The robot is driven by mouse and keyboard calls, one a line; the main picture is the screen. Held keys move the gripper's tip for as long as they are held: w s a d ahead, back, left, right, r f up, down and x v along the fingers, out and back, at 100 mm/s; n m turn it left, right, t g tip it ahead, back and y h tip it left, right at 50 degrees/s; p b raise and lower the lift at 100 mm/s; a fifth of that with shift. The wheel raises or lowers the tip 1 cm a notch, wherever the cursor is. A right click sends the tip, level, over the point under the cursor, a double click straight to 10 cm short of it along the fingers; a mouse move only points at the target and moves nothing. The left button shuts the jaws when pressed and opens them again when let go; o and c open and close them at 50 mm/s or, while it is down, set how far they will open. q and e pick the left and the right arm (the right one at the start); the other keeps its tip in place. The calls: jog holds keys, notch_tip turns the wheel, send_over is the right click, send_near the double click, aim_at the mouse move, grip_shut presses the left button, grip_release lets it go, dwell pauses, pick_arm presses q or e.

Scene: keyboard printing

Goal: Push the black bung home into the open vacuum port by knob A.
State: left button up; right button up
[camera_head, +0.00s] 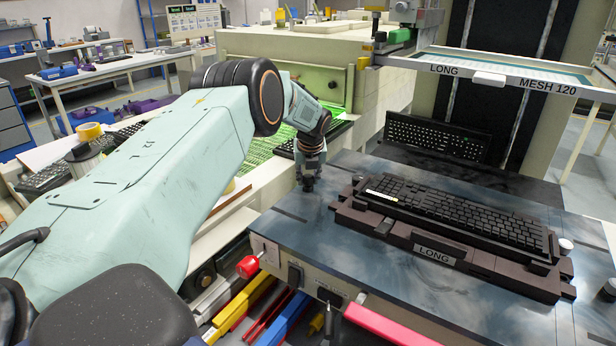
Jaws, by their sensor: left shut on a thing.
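My left gripper (309,182) points down at the left rear part of the dark metal table top (345,245). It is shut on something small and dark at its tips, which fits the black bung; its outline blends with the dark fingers. The tips are at or just above the surface, and I cannot tell whether they touch. The open vacuum port does not show; the gripper may hide it. A red knob (248,266) sticks out at the table's front left corner, and a pale knob (566,244) stands at the right; I can read no letter A. My right gripper is not in view.
A black keyboard (450,210) lies in a brown fixture marked LONG (434,252) right of the gripper. Another keyboard (435,137) stands behind it, below a screen frame marked MESH 120 (490,78). A green belt (262,148) lies behind my left arm. The table top's front left is clear.

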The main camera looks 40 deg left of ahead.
pick_arm(q)
jog(key=shift+s+d+f+b, duration=0.15)
jog(key=shift+s+f+b, duration=0.2)
jog(key=shift+f, duration=0.35)
jog(key=shift+w+f, duration=0.1)
jog(key=shift+f, duration=0.05)
grip_shut()
jog(key=o, duration=0.6)
grip_release()
jog(key=o, duration=0.4)
jog(key=shift+w, duration=0.2)
jog(key=shift+o, duration=0.2)
jog(key=shift+r, duration=0.2)
jog(key=shift+r, duration=0.15)
